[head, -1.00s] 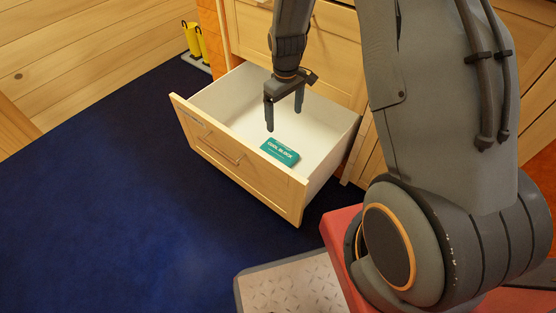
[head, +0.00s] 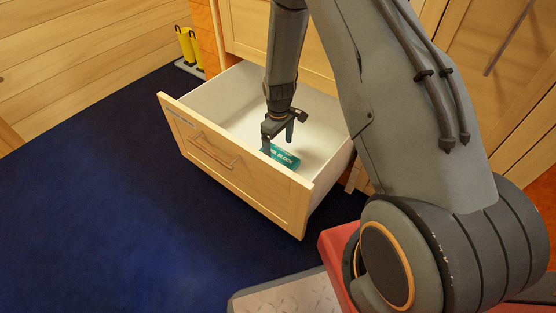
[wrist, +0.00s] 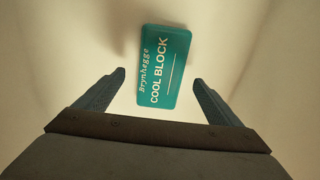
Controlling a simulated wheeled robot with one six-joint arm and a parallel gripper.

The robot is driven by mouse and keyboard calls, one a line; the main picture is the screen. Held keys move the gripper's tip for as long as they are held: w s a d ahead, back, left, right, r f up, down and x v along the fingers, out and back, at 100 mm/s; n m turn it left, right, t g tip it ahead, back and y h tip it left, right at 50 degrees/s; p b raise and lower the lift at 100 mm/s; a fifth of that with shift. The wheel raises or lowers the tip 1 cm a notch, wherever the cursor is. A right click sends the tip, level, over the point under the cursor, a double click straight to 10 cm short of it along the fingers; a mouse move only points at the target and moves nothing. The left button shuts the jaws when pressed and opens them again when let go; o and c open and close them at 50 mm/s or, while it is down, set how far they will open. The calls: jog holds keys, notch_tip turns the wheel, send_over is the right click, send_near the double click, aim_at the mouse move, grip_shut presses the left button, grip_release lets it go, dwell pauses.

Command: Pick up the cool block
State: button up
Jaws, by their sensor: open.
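The cool block (head: 286,156) is a flat teal slab with white lettering. It lies on the white floor of the open drawer (head: 228,165). The wrist view shows the cool block (wrist: 164,66) with its label up, ahead of and partly between my fingertips. My gripper (head: 277,146) points down inside the drawer, just above the block, and hides part of its left end in the head view. In the wrist view my gripper (wrist: 160,80) is open, with one finger to each side and no contact visible.
The drawer's wooden front with its handle (head: 212,152) and its white side walls surround my gripper. Wooden cabinet fronts (head: 470,75) stand behind and to the right. Yellow boots (head: 190,46) stand on a tray at the back left. The dark blue floor (head: 90,200) is clear.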

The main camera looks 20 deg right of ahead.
aim_at(278, 155)
notch_tip(278, 155, down, 4)
jog(key=shift+a+r+b, duration=0.1)
jog(key=shift+b, duration=0.85)
jog(key=c, duration=1.5)
jog(key=shift+o, duration=0.2)
jog(key=shift+r, duration=0.1)
